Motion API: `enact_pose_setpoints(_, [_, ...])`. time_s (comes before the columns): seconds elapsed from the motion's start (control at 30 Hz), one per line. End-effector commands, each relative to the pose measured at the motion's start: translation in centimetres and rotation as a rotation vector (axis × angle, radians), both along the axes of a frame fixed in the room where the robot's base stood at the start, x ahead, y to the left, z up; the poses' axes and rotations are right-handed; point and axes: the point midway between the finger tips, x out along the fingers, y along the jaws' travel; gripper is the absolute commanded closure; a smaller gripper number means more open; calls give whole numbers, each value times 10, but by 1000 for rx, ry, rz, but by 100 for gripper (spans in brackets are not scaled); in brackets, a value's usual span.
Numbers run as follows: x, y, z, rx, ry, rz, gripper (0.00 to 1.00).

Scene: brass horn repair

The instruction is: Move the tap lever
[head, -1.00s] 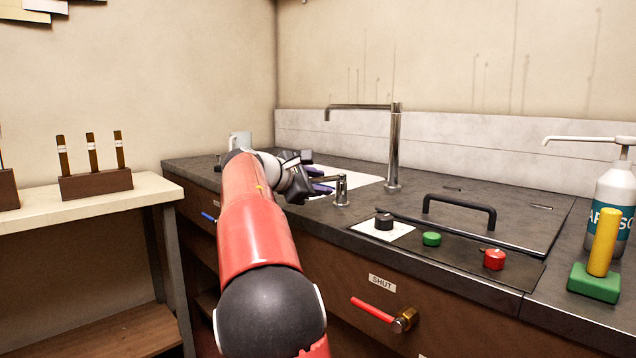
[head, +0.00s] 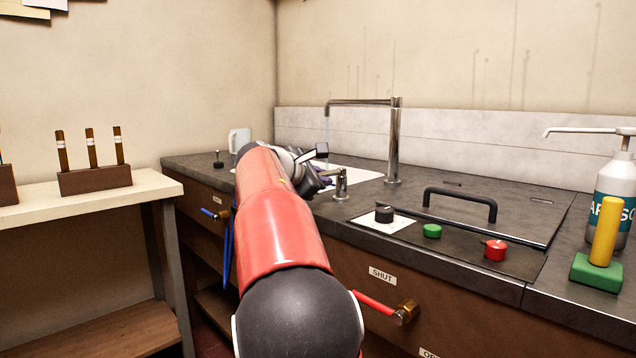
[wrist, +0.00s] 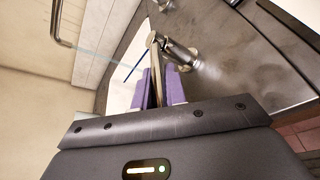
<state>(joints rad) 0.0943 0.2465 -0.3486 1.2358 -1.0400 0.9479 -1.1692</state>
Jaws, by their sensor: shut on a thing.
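The tap lever is a thin metal bar (wrist: 156,75) on a short chrome post (head: 341,184) at the sink's front edge. In the wrist view its end lies between the purple finger pads of my gripper (wrist: 158,88), which is shut on it. In the head view my gripper (head: 318,178) is partly hidden behind my red arm, just left of the post. The tall chrome spout (head: 394,140) stands behind the sink (head: 360,173). A thin bluish stream of water (wrist: 92,58) runs from its end.
Right of the sink are a hatch with a black handle (head: 458,203), a green button (head: 432,231), a red knob (head: 495,250) and a black knob (head: 384,214). A red-handled valve (head: 378,303) sticks out from the front. A white mug (head: 240,140) stands at the back left.

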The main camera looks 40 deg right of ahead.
Motion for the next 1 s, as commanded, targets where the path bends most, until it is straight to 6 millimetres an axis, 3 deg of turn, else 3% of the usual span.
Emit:
enact_pose_setpoints(0.27, [-14, -1, 1, 1, -2, 205, 100])
enact_pose_setpoints(0.63, [-15, -1, 1, -2, -1, 226, 100])
enact_pose_setpoints(0.67, [-15, -1, 1, -2, -1, 226, 83])
enact_pose_setpoints(0.8, [-14, -1, 0, -2, -1, 226, 65])
enact_pose_setpoints(1.0, [-14, 0, 0, -2, -1, 225, 65])
